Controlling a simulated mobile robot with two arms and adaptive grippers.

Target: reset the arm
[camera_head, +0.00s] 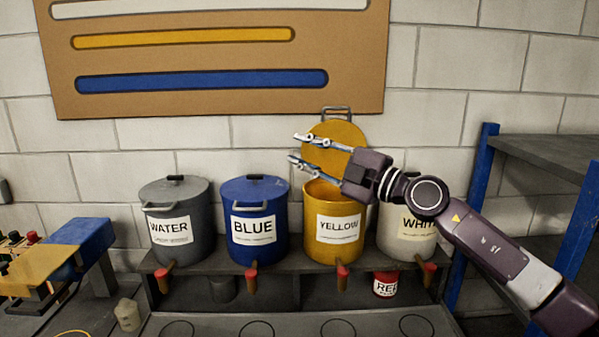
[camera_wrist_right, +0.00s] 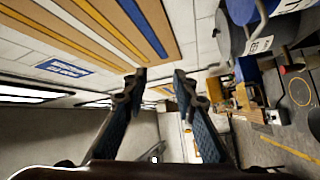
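My right arm comes in from the right in the head view. My right gripper (camera_head: 297,149) is open and empty, above and in front of the open yellow pot (camera_head: 334,237), with its fingers pointing left. In the right wrist view the two fingers (camera_wrist_right: 157,82) stand apart with nothing between them. The yellow pot's lid (camera_head: 345,132) stands up behind the pot, partly hidden by the gripper. My left gripper is not in view.
The water pot (camera_head: 176,205) and blue pot (camera_head: 253,205) are lidded and left of the yellow pot. The white pot (camera_head: 400,245) is partly behind my right arm. A red can (camera_head: 386,285) sits below. A blue-framed shelf (camera_head: 540,150) stands right. A machine with buttons (camera_head: 40,270) is at left.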

